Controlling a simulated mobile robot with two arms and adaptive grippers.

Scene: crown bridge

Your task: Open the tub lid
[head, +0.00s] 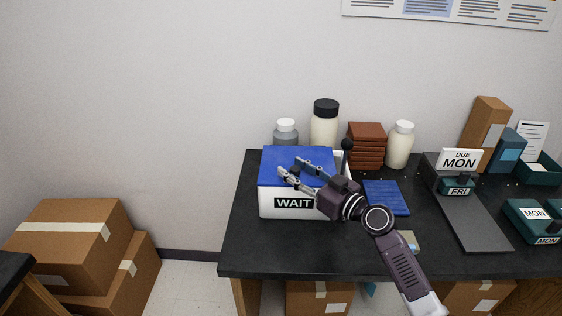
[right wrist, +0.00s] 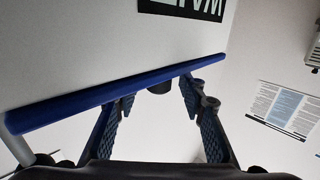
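A white tub (head: 268,204) with a blue lid (head: 275,158) and a black WAIT label (head: 293,202) stands at the left end of the dark table. The lid lies over the tub's top and looks down. My right gripper (head: 289,168) is over the lid in the head view, its fingers spread and nothing between them that I can make out. In the right wrist view the fingers (right wrist: 165,105) are apart close to the blue lid edge (right wrist: 110,92); whether they touch it I cannot tell. The tub's right side is partly hidden by my right arm. My left gripper is out of view.
Bottles (head: 324,128) and a brown stack (head: 367,145) stand behind the tub. A black-knobbed lever (head: 347,146) rises at its right. A blue pad (head: 386,197) and a grey ramp (head: 470,215) lie further right. The table front is mostly clear. Cardboard boxes (head: 65,245) stand at left.

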